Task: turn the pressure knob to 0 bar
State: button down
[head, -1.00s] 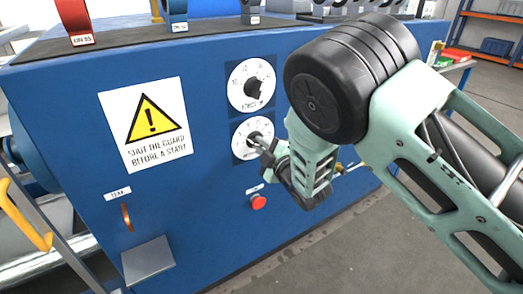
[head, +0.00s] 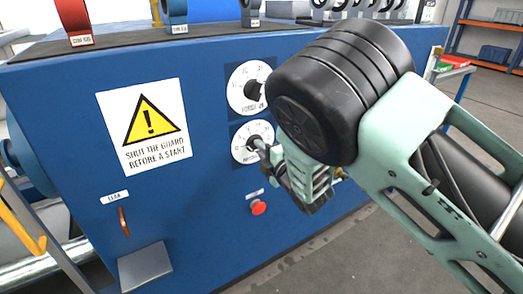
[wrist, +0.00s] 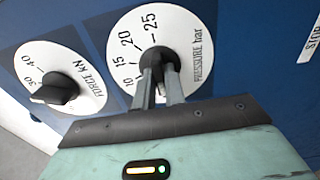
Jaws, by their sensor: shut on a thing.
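The pressure knob (wrist: 158,56) is black and sits at the centre of a round white dial (wrist: 180,28) marked "PRESSURE bar". The numbers 10, 15, 20 and 25 show in the wrist view; the lower part of the scale is hidden behind my gripper. My gripper (wrist: 158,76) is shut on the knob, one finger on each side of it. In the head view the dial (head: 240,148) is the lower of two, and my gripper (head: 264,147) reaches it from the right. I cannot tell exactly which mark the knob points to.
The force kN dial, with its black knob (wrist: 57,89), is beside the pressure dial in the wrist view and above it in the head view. A red button (head: 259,207) is below on the blue panel (head: 205,215). A warning sign (head: 145,124) is at left.

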jog(key=c, duration=1.5)
grip_release()
jog(key=shift+o, duration=0.2)
jog(key=shift+s, duration=0.1)
jog(key=v, duration=1.7)
jog(key=shift+s+d, duration=0.1)
jog(key=shift+d, duration=0.05)
